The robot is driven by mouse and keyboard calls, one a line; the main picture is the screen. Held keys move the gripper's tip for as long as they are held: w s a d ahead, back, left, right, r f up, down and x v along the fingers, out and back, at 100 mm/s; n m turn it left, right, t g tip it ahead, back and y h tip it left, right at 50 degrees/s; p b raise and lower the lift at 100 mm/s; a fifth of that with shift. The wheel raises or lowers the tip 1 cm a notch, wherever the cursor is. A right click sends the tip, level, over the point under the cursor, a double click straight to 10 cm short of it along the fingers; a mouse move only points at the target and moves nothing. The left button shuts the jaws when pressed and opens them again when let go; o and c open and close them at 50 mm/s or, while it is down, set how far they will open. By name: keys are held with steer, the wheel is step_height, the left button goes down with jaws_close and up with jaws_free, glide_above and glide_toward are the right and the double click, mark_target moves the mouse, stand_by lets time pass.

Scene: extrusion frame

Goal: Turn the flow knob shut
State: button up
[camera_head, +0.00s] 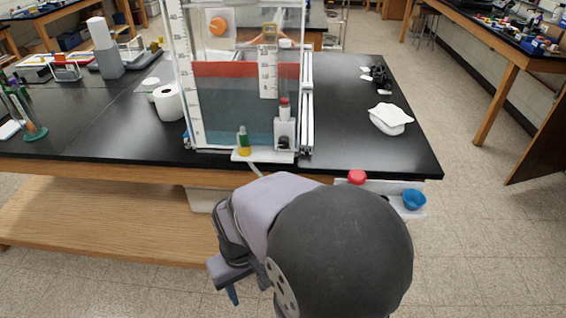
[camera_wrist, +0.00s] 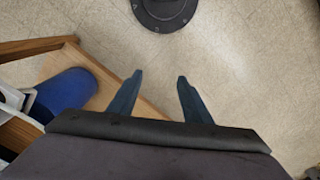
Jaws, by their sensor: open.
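The task's flow knob cannot be told for certain. Knob-like parts in the head view are an orange round one (camera_head: 217,26) high on the clear tank (camera_head: 230,95), a red-topped fitting (camera_head: 284,108) at its lower right, a red round cap (camera_head: 357,177) and a blue round part (camera_head: 413,199) at the bench's front edge. My gripper (camera_head: 231,285) hangs low in front of the bench, apart from all of these.
The black bench top (camera_head: 345,110) carries a paper roll (camera_head: 169,103) and a white mask-like item (camera_head: 388,119). A wooden lower shelf (camera_head: 100,225) lies under the bench. In the wrist view a blue object (camera_wrist: 64,94) is at left. Floor at right is clear.

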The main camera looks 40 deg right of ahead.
steer(key=d+f+m+b, duration=0.2)
steer(key=d+f+b, duration=0.1)
steer(key=f+b, duration=0.55)
steer(key=n+t+h+b, duration=0.3)
steer(key=t+h, duration=1)
glide_toward(283, 145)
steer(key=x, duration=0.2)
steer(key=shift+s+r, duration=0.1)
steer(key=shift+r, duration=0.05)
steer(key=shift+p+x, duration=0.35)
steer(key=shift+x, duration=3.25)
